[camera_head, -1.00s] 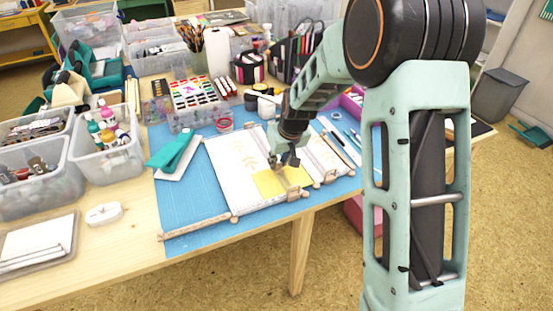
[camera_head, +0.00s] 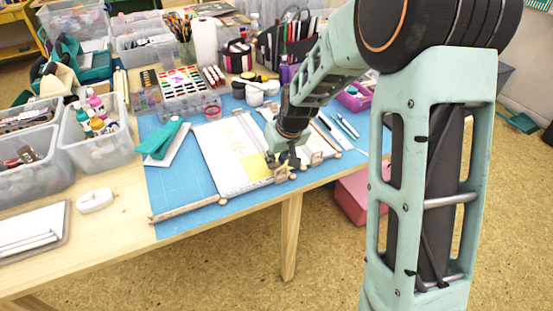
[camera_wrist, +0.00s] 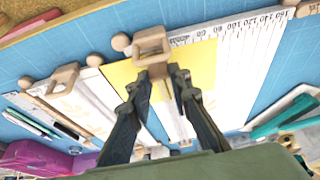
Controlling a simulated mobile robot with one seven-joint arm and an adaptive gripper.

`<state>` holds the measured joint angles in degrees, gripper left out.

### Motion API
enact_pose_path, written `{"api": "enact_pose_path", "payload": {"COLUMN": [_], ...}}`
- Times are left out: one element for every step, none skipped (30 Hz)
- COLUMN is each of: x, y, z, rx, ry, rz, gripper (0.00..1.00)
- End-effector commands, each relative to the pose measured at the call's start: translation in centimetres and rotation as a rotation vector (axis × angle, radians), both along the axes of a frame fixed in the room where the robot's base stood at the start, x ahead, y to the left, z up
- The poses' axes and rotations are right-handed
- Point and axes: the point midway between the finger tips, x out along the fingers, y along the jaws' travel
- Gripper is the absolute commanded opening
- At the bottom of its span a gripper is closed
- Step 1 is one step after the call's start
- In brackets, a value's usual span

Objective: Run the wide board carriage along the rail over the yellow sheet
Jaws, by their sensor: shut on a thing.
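My gripper (camera_head: 284,163) is low over the sheet's right side. In the wrist view my gripper (camera_wrist: 160,78) is shut on a small wooden loop handle (camera_wrist: 151,43), which I take as part of the wide board carriage (camera_wrist: 172,118). Much of the carriage is hidden by the fingers. The wooden rail (camera_head: 185,209) runs along the mat's near edge.
Another board with a wooden handle (camera_wrist: 62,80) is on the other side. Bins (camera_head: 102,128) stand left.

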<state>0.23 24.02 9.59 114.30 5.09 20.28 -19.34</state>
Motion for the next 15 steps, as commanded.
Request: {"api": "enact_pose_path", "payload": {"x": [0.05, 0.05, 0.05, 0.05, 0.05, 0.05, 0.05, 0.05, 0.04, 0.04, 0.04, 0.04, 0.03, 0.02, -0.02], "y": [-0.01, -0.01, -0.01, -0.01, -0.01, 0.00, 0.00, 0.00, 0.00, 0.01, 0.01, 0.01, 0.00, 0.00, -0.03], "z": [0.04, 0.04, 0.03, 0.03, 0.03, 0.03, 0.02, 0.02, 0.02, 0.02, 0.02, 0.02, 0.03, 0.08, 0.22], "rx": [0.000, 0.000, 0.000, 0.000, 0.000, 0.000, 0.000, 0.000, 0.000, 0.000, 0.000, 0.000, 0.000, 0.000, 0.000], "ry": [-0.001, -0.001, -0.001, -0.001, -0.001, -0.001, -0.001, -0.001, -0.001, -0.001, -0.001, -0.001, -0.001, -0.001, -0.001], "rz": [0.000, 0.000, 0.000, 0.000, 0.000, 0.000, 0.000, 0.000, 0.000, 0.000, 0.000, 0.000, 0.000, 0.000, 0.000], "gripper": [0.21, 0.25, 0.29, 0.32, 0.36, 0.36, 0.36, 0.36, 0.36, 0.36, 0.36, 0.36, 0.36, 0.36, 0.36]}}
